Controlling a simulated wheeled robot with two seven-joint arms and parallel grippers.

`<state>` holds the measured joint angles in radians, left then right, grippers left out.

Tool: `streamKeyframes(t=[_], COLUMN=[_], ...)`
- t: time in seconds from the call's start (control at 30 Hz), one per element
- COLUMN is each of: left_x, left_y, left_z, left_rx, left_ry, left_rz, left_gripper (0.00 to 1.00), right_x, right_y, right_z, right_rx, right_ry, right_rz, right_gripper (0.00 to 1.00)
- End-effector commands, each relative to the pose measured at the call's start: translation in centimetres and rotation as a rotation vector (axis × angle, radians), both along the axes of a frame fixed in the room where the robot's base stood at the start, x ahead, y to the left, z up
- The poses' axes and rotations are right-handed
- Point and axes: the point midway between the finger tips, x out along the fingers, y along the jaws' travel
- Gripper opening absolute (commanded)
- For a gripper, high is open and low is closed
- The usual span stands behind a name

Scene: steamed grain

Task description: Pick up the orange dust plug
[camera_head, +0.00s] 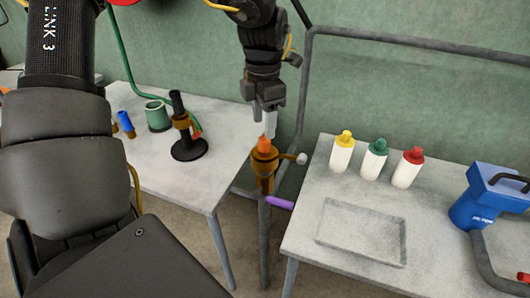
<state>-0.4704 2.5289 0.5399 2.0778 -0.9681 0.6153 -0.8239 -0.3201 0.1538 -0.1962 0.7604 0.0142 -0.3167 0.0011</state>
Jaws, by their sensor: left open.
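The orange dust plug (264,145) sits on top of a brass-coloured fitting (262,162), which stands on a grey pipe between the two tables. My left gripper (266,128) points down just above the plug, with its pale fingertips close to the plug's top. It is open and holds nothing. I cannot tell whether the fingertips touch the plug or stand on either side of it. My right gripper is not in view.
A grey pipe frame (307,90) stands behind the fitting. The right table holds three capped bottles (375,160), a shallow tray (330,208) and a blue device (480,205). The left table holds a black stand (188,150) and a green cup (157,117).

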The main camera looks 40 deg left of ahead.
Motion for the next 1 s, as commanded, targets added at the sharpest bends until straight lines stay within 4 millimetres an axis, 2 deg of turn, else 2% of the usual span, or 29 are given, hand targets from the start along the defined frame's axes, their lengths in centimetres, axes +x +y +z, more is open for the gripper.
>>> streamKeyframes(t=[0.3, 0.47, 0.63, 0.87, 0.9, 1.0], left_x=[0.0, 0.2, 0.2, 0.3, 0.3, 0.3], left_y=[0.0, -0.1, -0.1, -0.1, -0.1, 0.0], left_z=[-1.5, -3.9, -5.6, -5.8, -5.8, -5.8], left_rx=[-0.002, -0.002, -0.001, 0.0, 0.0, 0.0], left_ry=[0.003, 0.004, 0.0, -0.001, -0.001, -0.001], left_rz=[0.0, -0.001, 0.0, 0.001, 0.001, 0.001], left_gripper=[0.52, 0.52, 0.52, 0.52, 0.51, 0.38], right_x=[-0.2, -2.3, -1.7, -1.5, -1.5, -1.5], right_y=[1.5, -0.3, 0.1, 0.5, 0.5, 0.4], right_z=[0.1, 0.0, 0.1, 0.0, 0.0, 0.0], right_rx=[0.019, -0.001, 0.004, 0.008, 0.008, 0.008], right_ry=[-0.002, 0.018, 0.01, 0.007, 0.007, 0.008], right_rz=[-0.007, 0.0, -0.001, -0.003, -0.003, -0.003], right_gripper=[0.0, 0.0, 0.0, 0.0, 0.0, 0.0])
